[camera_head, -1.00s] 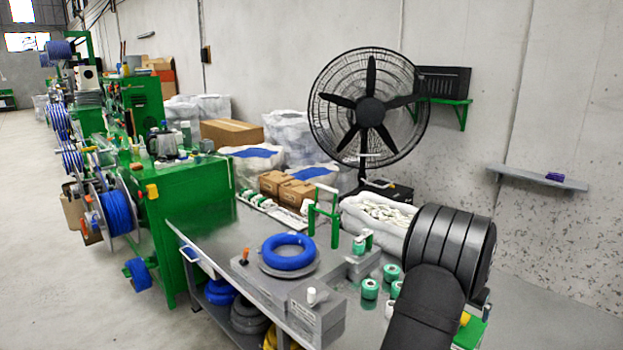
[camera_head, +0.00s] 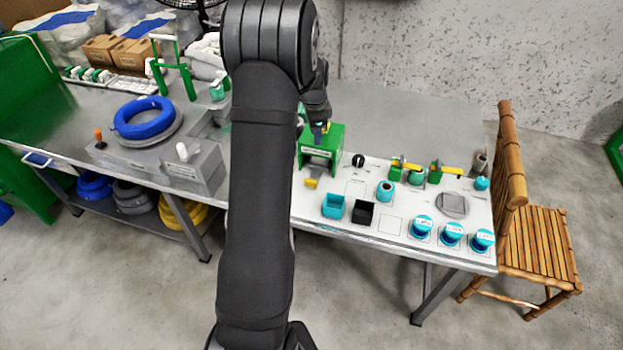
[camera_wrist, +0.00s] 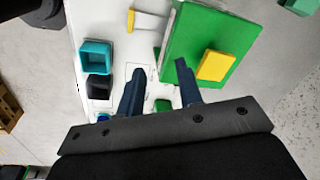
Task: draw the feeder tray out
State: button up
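The green feeder box (camera_head: 327,140) stands on the white board, with its open front facing the near edge. The feeder tray (camera_head: 317,168) is a grey piece in that opening, with a yellow handle (camera_head: 311,183) at its front. In the wrist view the yellow handle (camera_wrist: 131,20) shows at the top, left of the green box (camera_wrist: 205,45). A yellow block (camera_wrist: 215,65) sits on the box top. My gripper (camera_wrist: 160,80) is open and empty, its two dark fingers apart. In the head view my gripper (camera_head: 319,132) is above the box; its fingertips are too small to tell.
A teal bin (camera_head: 333,205) and a black bin (camera_head: 363,213) stand in front of the box on the board (camera_head: 391,227). A black knob (camera_head: 358,160) is right of the box. Several teal spools line the front right. A wooden chair (camera_head: 540,240) stands beyond the table's right end.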

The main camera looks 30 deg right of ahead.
aim_at(312, 181)
jog(key=s+a+f+m, duration=0.1)
jog(key=f+m, duration=0.1)
jog(key=f, duration=0.3)
jog(key=s+f+m, duration=0.1)
jog(key=f, duration=0.5)
jog(key=a+f+m+g+y, duration=0.1)
jog(key=f+m, duration=0.1)
jog(key=f, duration=0.4)
jog(key=shift+s+a+m, duration=0.3)
jog(key=shift+s+a, duration=0.05)
jog(key=shift+s, duration=0.05)
grip_shut()
